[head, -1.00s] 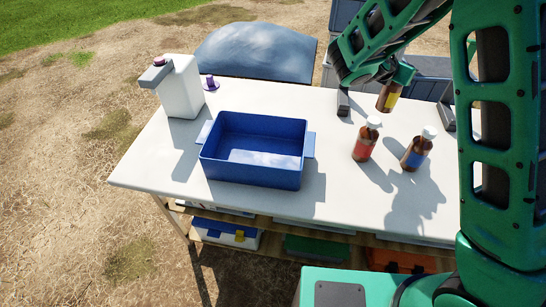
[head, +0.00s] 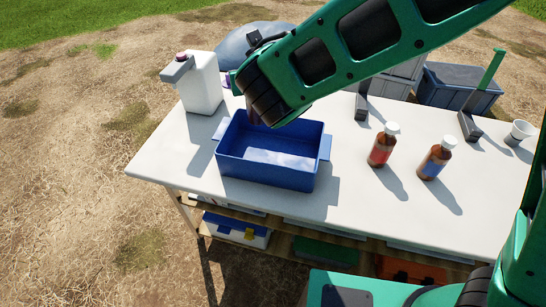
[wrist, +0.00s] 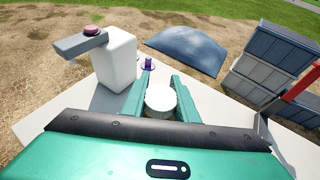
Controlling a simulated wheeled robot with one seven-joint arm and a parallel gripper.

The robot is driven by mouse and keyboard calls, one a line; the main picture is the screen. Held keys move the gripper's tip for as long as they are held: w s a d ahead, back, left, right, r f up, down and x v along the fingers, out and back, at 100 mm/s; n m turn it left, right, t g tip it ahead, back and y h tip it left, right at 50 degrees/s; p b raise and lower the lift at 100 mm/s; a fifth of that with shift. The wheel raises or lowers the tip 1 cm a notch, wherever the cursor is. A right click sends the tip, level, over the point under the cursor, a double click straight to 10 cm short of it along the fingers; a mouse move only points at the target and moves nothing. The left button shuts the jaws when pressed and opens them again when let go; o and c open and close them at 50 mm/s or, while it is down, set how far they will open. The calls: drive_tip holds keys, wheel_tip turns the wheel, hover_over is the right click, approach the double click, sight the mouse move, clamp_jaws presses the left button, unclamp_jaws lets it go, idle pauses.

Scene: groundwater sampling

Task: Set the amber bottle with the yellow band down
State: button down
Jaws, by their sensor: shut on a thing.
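My gripper (wrist: 160,92) is shut on the amber bottle with the yellow band. In the wrist view only its white cap (wrist: 161,101) shows between the two green fingers. In the head view my arm crosses above the back of the blue tub (head: 267,175) and hides most of the gripper. A small dark piece below the wrist, near the tub's back wall, may be the bottle; its band and base are hidden. I cannot tell whether the base touches anything. An amber bottle with a red band (head: 381,150) and one with a blue band (head: 433,163) stand upright right of the tub.
A white dispenser (head: 202,88) stands at the table's back left, with a small purple item (wrist: 148,64) beside it. A grey stand (head: 470,127) and white cup (head: 519,133) are at the right. The white table (head: 360,215) is clear at the front.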

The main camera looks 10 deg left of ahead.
wheel_tip(320, 180, down, 13)
drive_tip(key=s+a+y, duration=0.1)
drive_tip(key=s+a, duration=0.1)
drive_tip(key=shift+n, duration=0.4)
drive_tip(key=shift+a, duration=0.1)
drive_tip(key=c, duration=1.4)
unclamp_jaws()
drive_tip(key=shift+s, duration=0.1)
drive_tip(key=shift+r, duration=0.1)
drive_tip(key=v, duration=1.2)
drive_tip(key=shift+r, duration=0.2)
